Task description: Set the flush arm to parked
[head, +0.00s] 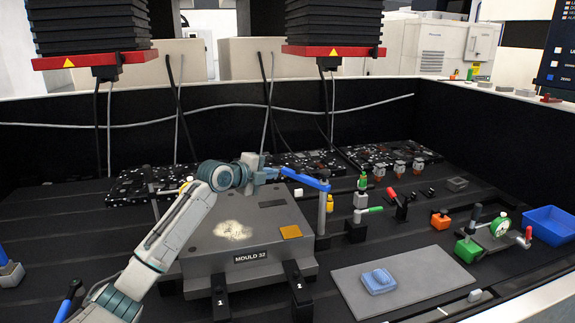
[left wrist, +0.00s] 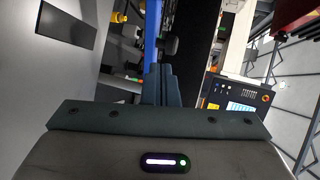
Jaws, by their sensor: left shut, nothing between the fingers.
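The flush arm is the blue bar (head: 308,180) on top of a grey upright post (head: 322,212) at the right rear of the mould block. The bar reaches left from the post, over the block's back edge. My left gripper (head: 270,174) is shut and empty, with its fingertips at the bar's left end. I cannot tell whether they touch. In the left wrist view the shut fingers (left wrist: 161,84) point at the blue bar (left wrist: 152,40), which runs away just beyond the tips. My right gripper is not in view. No parked marking is readable.
A grey mat (head: 420,300) with a blue cloth (head: 379,280) lies front right.

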